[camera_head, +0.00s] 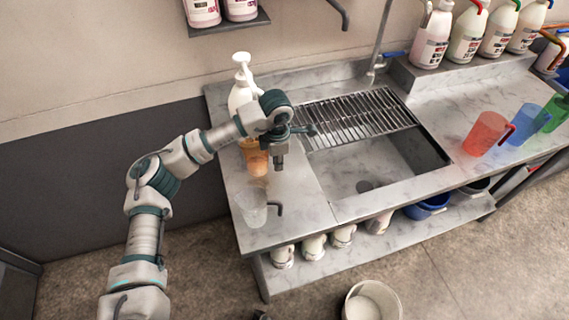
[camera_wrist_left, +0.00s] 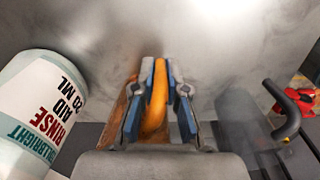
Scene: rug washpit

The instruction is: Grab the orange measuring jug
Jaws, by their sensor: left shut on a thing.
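The orange measuring jug (camera_head: 257,163) stands on the left part of the marble counter, partly hidden by my left arm. My left gripper (camera_head: 277,162) is at its right side, pointing down. In the left wrist view the two blue-padded fingers are closed on the jug's orange handle (camera_wrist_left: 158,92). Part of its translucent body (camera_wrist_left: 118,112) shows left of the fingers. The jug appears upright and close to the counter; whether it touches is unclear. My right gripper is not in view.
A white pump bottle (camera_head: 240,93) stands behind the orange jug. A clear jug with a dark handle (camera_head: 252,209) stands in front. A sink with a metal rack (camera_head: 357,118) lies to the right. Red (camera_head: 485,133) and blue (camera_head: 528,122) jugs stand farther right.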

